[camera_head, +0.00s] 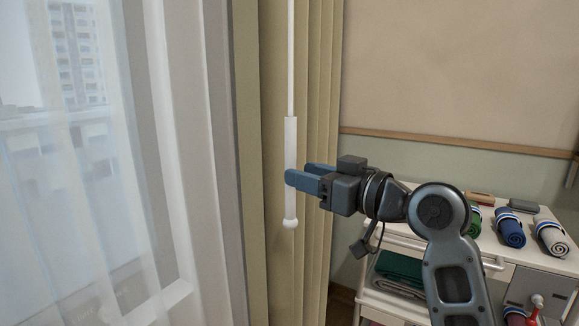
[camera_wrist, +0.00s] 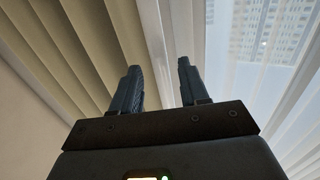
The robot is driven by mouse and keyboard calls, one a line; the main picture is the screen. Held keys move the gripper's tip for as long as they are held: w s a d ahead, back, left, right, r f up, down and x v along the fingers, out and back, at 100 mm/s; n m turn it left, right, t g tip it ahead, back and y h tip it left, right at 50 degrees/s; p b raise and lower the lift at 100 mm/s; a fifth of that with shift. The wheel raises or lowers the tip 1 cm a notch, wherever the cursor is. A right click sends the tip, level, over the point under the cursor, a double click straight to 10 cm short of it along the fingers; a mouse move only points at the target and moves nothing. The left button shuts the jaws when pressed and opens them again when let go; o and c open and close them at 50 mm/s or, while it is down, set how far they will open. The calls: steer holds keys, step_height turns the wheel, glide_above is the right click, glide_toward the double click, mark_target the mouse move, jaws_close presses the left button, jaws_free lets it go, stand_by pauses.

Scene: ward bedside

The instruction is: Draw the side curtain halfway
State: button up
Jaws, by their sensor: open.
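The beige pleated side curtain (camera_head: 322,80) hangs gathered beside the window in the head view; its folds (camera_wrist: 75,45) fill the upper left of the wrist view. A thin white draw wand with a thicker handle (camera_head: 290,140) and round end hangs upright in front of it. My gripper (camera_head: 297,173) is open at the lower half of the handle. Its near blue finger crosses in front of the handle; whether the handle lies between the fingers or touches them is unclear. In the wrist view both dark fingers (camera_wrist: 159,88) are apart, with a pale upright strip behind them.
A white sheer curtain (camera_head: 180,150) covers the window on the left, with buildings outside. At right, a white trolley (camera_head: 400,245) holds several rolled towels (camera_head: 510,228) on top and folded green cloth below. A wooden rail (camera_head: 450,139) runs along the wall behind.

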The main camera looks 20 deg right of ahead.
steer(key=shift+p+x, duration=0.4)
steer(key=shift+x, duration=1.8)
jaws_close()
